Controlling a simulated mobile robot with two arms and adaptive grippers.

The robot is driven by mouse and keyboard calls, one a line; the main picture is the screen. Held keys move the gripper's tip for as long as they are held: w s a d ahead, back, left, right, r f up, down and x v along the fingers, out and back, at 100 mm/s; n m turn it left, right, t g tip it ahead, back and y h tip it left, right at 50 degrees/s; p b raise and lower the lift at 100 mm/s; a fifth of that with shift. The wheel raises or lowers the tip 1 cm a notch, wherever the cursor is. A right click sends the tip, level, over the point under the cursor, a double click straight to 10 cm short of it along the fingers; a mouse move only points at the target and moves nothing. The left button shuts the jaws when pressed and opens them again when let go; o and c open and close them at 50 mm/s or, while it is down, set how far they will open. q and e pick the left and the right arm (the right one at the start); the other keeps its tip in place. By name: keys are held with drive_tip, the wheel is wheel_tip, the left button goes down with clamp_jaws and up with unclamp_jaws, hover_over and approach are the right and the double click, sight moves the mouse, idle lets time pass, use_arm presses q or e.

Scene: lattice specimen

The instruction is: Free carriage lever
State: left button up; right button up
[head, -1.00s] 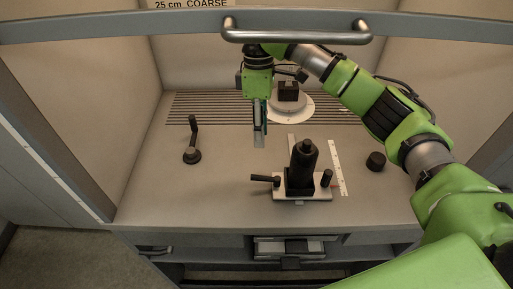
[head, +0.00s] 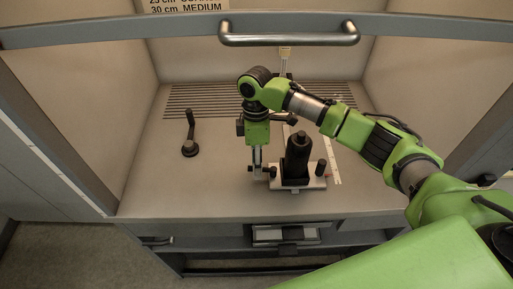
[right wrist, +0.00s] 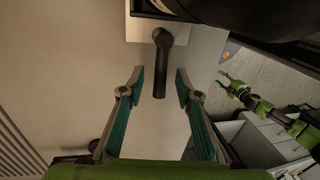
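The carriage has a pale base plate (head: 314,184) and a tall black cylinder (head: 298,158) standing on it. Its black lever (right wrist: 160,68) sticks out at the plate's left side in the head view. My right gripper (right wrist: 159,72) is open, pointing down at that lever. In the right wrist view the lever's end lies between the two fingertips, with a gap on both sides. In the head view the right gripper (head: 257,172) hides most of the lever. My left gripper (right wrist: 226,81) shows small in the right wrist view, away from the bench, its fingers spread and empty.
A black crank handle (head: 189,135) stands on the bench at left. A short black knob (head: 320,168) is at the plate's right end. A white scale strip (head: 332,158) lies beside it. A metal bar handle (head: 289,38) crosses above.

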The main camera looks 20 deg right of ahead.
drive_tip(key=shift+s+f, duration=0.15)
drive_tip(key=shift+f, duration=0.55)
drive_tip(key=shift+a+f, duration=0.1)
drive_tip(key=shift+f, duration=0.05)
drive_tip(key=shift+c, duration=0.5)
clamp_jaws()
drive_tip(key=shift+s+r+n+p, duration=0.2)
drive_tip(key=shift+s+n+p, duration=0.05)
drive_tip(key=shift+n+p, duration=0.3)
drive_tip(key=shift+s+a+n+h+p, duration=0.1)
drive_tip(key=shift+s+n+h+p, duration=0.3)
drive_tip(key=shift+n, duration=0.55)
drive_tip(key=shift+s+f, duration=0.1)
drive_tip(key=shift+f, duration=0.05)
drive_tip(key=shift+n, duration=0.3)
